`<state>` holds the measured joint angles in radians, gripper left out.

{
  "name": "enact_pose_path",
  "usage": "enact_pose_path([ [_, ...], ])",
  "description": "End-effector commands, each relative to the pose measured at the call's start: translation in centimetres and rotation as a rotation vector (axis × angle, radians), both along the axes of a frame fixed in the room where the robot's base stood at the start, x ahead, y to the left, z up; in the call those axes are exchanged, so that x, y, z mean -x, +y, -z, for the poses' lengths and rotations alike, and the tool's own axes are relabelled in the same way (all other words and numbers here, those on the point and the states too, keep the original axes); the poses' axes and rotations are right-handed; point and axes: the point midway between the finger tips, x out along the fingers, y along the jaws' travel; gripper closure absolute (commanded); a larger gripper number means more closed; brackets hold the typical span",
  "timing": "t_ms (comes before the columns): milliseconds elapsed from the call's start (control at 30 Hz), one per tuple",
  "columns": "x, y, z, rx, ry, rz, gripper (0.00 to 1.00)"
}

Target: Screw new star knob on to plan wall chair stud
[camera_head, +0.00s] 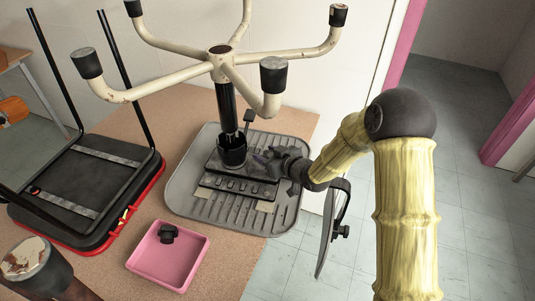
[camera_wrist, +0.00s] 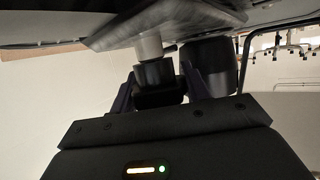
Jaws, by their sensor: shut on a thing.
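The upturned chair (camera_head: 222,68) stands with its worn cream star base in the air and its black column going down to a metal plate (camera_head: 238,187). My gripper (camera_head: 262,158) is low beside the column, on its right. In the wrist view my gripper (camera_wrist: 158,88) is shut on a dark knob (camera_wrist: 157,75). A pale round stud (camera_wrist: 148,47) lines up with the knob and meets its top; I cannot tell whether the threads are engaged. The held knob is hard to make out in the head view. A black knob (camera_head: 168,234) lies in the pink tray (camera_head: 150,262).
A grey ribbed mat (camera_head: 186,196) lies under the chair on the brown tabletop (camera_head: 215,265). Another upturned seat (camera_head: 85,185) on a red tray stands at left. A dark cylinder (camera_wrist: 209,65) is close right of the fingers. A panel with a bracket (camera_head: 335,225) stands at right.

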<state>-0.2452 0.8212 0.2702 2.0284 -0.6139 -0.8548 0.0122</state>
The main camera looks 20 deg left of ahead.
Motion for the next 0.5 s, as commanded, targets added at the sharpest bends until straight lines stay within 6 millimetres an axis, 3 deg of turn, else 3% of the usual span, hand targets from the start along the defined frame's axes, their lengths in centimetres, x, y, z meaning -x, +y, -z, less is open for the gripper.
enact_pose_path([
  [500,0.0,0.0,1.3,-0.001,-0.001,0.000,0.79],
])
